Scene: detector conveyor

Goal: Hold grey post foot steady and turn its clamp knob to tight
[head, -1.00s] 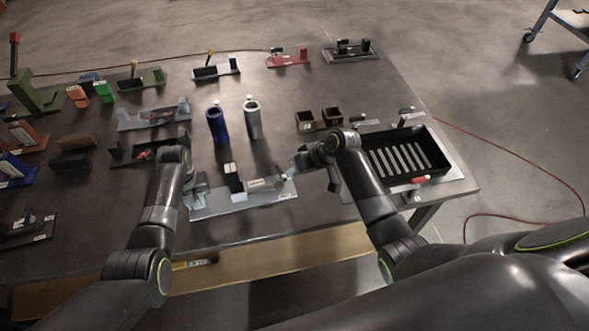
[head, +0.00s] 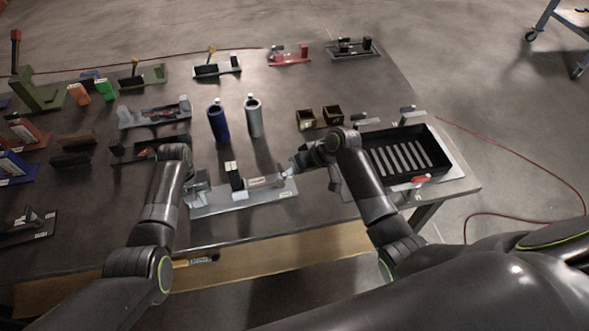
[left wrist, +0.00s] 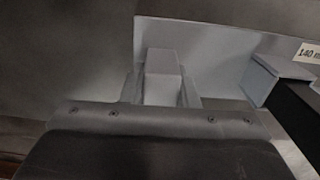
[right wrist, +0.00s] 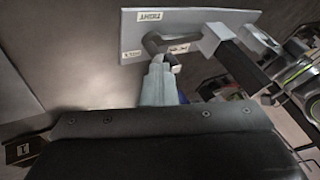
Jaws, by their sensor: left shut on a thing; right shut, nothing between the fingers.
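The grey post foot (head: 225,202) is a flat plate near the table's front edge, with a dark upright block (head: 235,177) on it. My left gripper (head: 198,184) is at its left end; in the left wrist view it is shut on a pale grey block (left wrist: 163,68) at the plate's end. My right gripper (head: 292,170) is at the right end, shut and empty. In the right wrist view its fingertips (right wrist: 158,75) are close beside the dark bent clamp knob (right wrist: 154,43); contact is unclear. A TIGHT label (right wrist: 152,17) and another small label (right wrist: 129,55) flank the knob.
A black slotted tray (head: 437,157) stands right of my right arm. A blue bottle (head: 218,123) and a grey bottle (head: 254,118) stand behind the foot, with brown boxes (head: 306,119) to their right. Several fixtures crowd the left and back.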

